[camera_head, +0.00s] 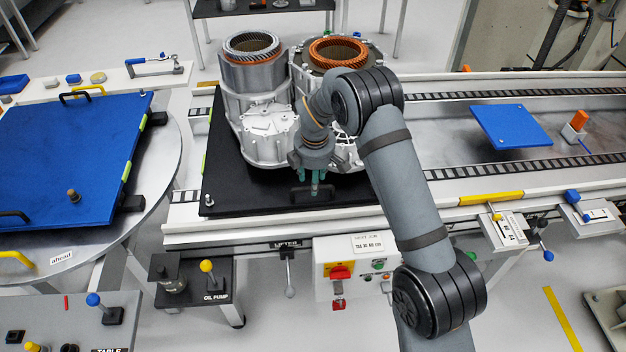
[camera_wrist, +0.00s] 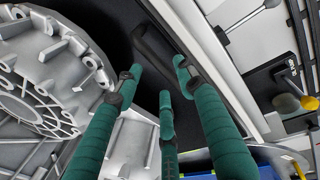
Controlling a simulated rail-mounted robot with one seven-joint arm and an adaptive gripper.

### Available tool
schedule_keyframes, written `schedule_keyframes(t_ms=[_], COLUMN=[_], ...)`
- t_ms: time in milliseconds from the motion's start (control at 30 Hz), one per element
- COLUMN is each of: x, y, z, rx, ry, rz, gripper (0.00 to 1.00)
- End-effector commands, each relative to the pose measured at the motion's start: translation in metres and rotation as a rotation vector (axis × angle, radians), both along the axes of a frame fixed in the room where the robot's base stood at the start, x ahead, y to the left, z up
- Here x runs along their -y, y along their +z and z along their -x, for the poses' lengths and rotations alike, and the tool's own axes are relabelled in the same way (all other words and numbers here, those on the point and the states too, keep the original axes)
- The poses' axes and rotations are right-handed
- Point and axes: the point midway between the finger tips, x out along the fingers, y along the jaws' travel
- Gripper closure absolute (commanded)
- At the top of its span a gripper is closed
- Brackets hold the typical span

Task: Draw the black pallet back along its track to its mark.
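The black pallet (camera_head: 225,180) lies on the roller track left of the middle in the head view. It carries two grey metal housings (camera_head: 262,125) with wound rings on top. A dark handle (camera_head: 300,196) is at its front edge. My gripper (camera_head: 318,186) points down at this handle. In the wrist view the green fingers (camera_wrist: 160,90) are spread, with the black handle bar (camera_wrist: 158,48) close to the fingertips. Whether they touch it is hard to tell. A yellow strip (camera_head: 490,198) lies on the track's front rail to the right; I cannot tell if it is the mark.
A blue pallet (camera_head: 70,160) lies on the round table (camera_head: 172,165) at left. A blue plate (camera_head: 510,125) and an orange block (camera_head: 574,128) are on the track at right. Levers and a control box (camera_head: 352,268) stand along the front. The track (camera_head: 450,125) is clear between my arm and the blue plate.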

Motion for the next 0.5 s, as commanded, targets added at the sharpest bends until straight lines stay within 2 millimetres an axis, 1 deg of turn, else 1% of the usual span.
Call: schedule_keyframes(t_ms=[100,200,500], x=[0.0,0.0,-0.001], y=[-0.013,-0.019,-0.022], z=[-0.003,-0.004,-0.005], rx=[-0.001,0.0,0.001], ry=[-0.001,-0.002,-0.001], rz=[0.001,0.0,0.0], gripper=[0.61,0.61,0.61])
